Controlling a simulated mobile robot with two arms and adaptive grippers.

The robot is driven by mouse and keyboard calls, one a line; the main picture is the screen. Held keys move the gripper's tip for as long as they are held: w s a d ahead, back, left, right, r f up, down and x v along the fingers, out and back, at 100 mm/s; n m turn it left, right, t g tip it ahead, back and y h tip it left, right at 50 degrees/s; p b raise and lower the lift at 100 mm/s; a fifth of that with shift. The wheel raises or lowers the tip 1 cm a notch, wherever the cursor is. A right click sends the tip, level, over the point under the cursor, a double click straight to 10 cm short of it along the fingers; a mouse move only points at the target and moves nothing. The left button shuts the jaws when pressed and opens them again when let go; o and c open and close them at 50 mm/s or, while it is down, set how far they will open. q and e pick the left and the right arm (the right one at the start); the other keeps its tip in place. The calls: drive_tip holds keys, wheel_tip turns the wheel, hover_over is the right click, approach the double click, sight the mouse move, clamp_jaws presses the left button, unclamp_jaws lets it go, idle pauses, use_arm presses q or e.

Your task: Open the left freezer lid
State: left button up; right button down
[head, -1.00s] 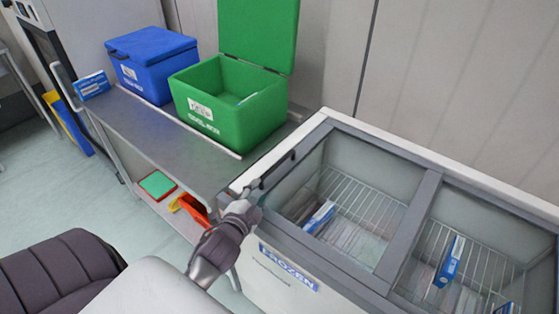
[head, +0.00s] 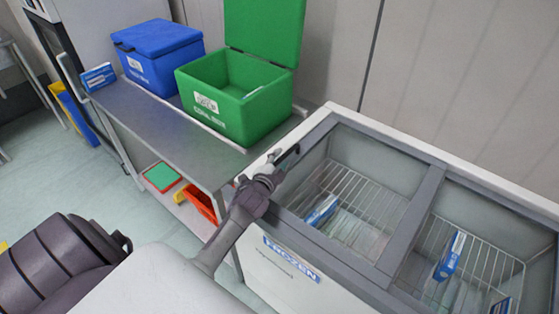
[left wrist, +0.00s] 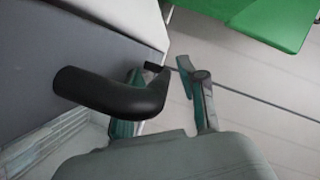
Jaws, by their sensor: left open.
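The left freezer lid (head: 349,191) is a glass panel in a grey frame on the white chest freezer, and it lies shut in the head view. Its black handle (head: 287,157) is at the lid's left end; it shows large in the left wrist view (left wrist: 112,92). My left gripper (head: 270,172) is at this handle. In the left wrist view its fingers (left wrist: 165,100) are apart, and the handle crosses in front of the left finger. I cannot tell whether they touch. My right gripper is not in view.
A metal table (head: 140,110) left of the freezer bears an open green box (head: 235,118) and a closed blue box (head: 158,62). Blue packs (head: 322,211) lie inside the freezer. The right lid (head: 470,235) is beside the left one. A wall stands behind.

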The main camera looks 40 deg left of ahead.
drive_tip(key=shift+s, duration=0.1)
use_arm(q)
drive_tip(key=c, duration=0.7)
clamp_jaws()
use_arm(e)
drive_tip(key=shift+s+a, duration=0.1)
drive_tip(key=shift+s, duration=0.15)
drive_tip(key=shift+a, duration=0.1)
use_arm(q)
drive_tip(key=shift+d, duration=0.15)
